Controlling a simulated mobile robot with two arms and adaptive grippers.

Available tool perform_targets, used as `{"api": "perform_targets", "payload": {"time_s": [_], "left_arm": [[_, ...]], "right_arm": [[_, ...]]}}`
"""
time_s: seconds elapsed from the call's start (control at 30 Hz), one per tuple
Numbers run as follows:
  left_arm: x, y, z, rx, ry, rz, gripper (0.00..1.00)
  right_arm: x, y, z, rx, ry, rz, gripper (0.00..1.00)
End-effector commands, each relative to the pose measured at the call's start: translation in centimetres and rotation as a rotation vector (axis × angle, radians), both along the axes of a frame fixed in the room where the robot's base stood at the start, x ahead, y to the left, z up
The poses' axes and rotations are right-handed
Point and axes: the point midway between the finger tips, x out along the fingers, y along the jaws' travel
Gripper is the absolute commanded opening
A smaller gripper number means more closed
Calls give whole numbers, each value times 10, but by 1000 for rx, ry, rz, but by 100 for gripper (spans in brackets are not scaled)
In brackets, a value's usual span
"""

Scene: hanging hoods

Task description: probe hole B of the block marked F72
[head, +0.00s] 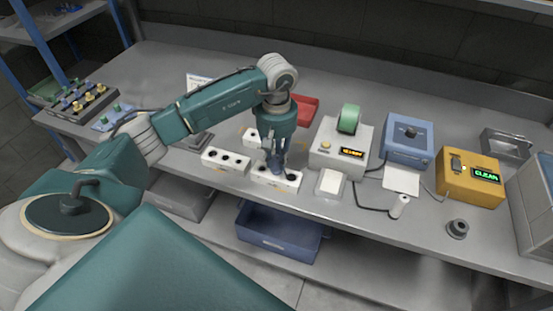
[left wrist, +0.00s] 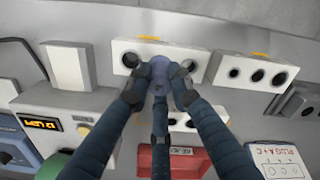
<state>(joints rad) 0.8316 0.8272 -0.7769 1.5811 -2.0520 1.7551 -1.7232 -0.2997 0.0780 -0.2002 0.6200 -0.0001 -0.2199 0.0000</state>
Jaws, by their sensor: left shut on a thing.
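My left gripper (head: 277,164) is over the front white block (head: 291,181), which has a row of dark holes. In the left wrist view its fingers (left wrist: 159,84) are shut on a blue-purple rounded piece (left wrist: 160,68). This piece covers the middle of the white block (left wrist: 118,49); an outer hole shows on either side of it. I cannot tell whether its lower end is in a hole or above it. Other white blocks with holes lie left (head: 226,152) and behind (head: 250,135). I cannot read F72 or hole letters. My right gripper is not in view.
A grey device with a green roll (head: 349,119) and amber display stands right of the blocks. Beyond it are a blue box (head: 407,148) and a yellow box (head: 462,184) reading CLEAR. A red tray (head: 306,108) is behind. The bench's front edge is close.

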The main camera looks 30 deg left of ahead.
Motion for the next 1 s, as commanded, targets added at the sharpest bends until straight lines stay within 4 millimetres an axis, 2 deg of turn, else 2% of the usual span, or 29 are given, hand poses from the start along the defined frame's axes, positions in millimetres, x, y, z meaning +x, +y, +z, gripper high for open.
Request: {"api": "perform_targets", "payload": {"time_s": [0.7,1.0], "left_arm": [[0,1,45,2,-1,0,0],[0,0,48,1,1,0,0]], "right_arm": [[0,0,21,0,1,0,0],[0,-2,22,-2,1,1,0]]}}
